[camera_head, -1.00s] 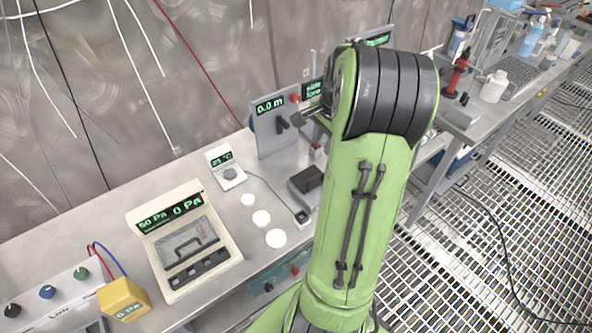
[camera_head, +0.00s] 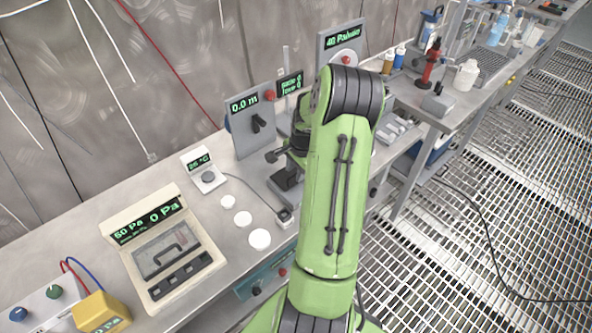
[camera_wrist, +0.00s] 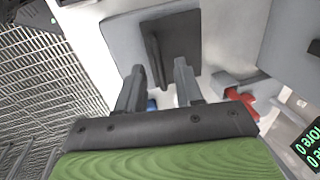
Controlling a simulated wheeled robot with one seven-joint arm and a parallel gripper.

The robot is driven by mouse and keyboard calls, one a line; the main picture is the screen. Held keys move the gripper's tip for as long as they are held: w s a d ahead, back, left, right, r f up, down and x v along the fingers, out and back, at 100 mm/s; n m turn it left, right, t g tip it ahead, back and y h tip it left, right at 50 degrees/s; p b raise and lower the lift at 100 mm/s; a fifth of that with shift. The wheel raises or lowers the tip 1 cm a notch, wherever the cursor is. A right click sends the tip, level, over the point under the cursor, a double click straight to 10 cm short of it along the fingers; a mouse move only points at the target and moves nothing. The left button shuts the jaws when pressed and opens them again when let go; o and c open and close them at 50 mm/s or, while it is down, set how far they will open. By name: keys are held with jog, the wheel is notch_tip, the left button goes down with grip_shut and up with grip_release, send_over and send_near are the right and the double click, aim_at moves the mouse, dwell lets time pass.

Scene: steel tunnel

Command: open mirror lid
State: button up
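A small grey box with a dark square top, which may be the mirror lid, stands on the steel bench (camera_head: 88,232). In the head view the box (camera_head: 287,184) is partly hidden by my green arm. In the wrist view the dark top (camera_wrist: 185,45) has a thin upright dark fin (camera_wrist: 154,52) on it. My gripper (camera_wrist: 159,70) is open, its two fingers apart. The fin shows between the fingers; I cannot tell whether they touch it. In the head view my gripper (camera_head: 279,154) is low over the box, mostly behind my arm.
The "0.0 m" panel (camera_head: 248,118) with a dark knob stands just behind the box. White discs (camera_head: 243,219), a 25 °C unit (camera_head: 204,172) and a pressure instrument (camera_head: 165,250) lie to the left. A red part (camera_wrist: 240,100) is close to the right finger in the wrist view.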

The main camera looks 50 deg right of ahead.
grip_shut()
dwell(1.4)
